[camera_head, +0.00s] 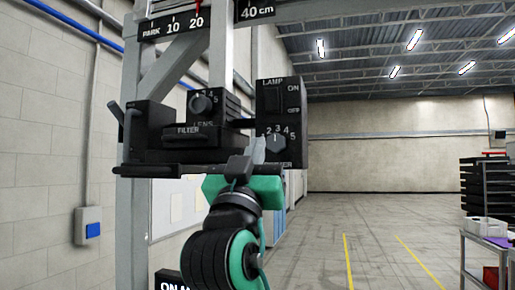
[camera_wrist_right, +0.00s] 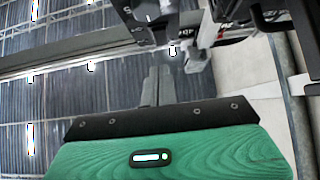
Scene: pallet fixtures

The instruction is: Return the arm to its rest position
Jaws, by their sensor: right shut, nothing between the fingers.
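My right arm rises from the bottom of the head view, with its green wrist block pointing up toward the black instrument. My right gripper (camera_head: 258,150) is in front of the lower part of the black lamp box (camera_head: 283,97), close to its numbered dial (camera_head: 275,143). In the wrist view the fingers of the right gripper (camera_wrist_right: 158,85) are together, with nothing between them. Whether they touch the box I cannot tell. My left gripper is in neither view.
A black lens and filter unit (camera_head: 170,152) with a knob sits left of the lamp box on a grey frame (camera_head: 134,225). A scale bar (camera_head: 172,24) runs above. At right stand a cart (camera_head: 487,238) and dark stacked trays (camera_head: 485,185). The floor between is clear.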

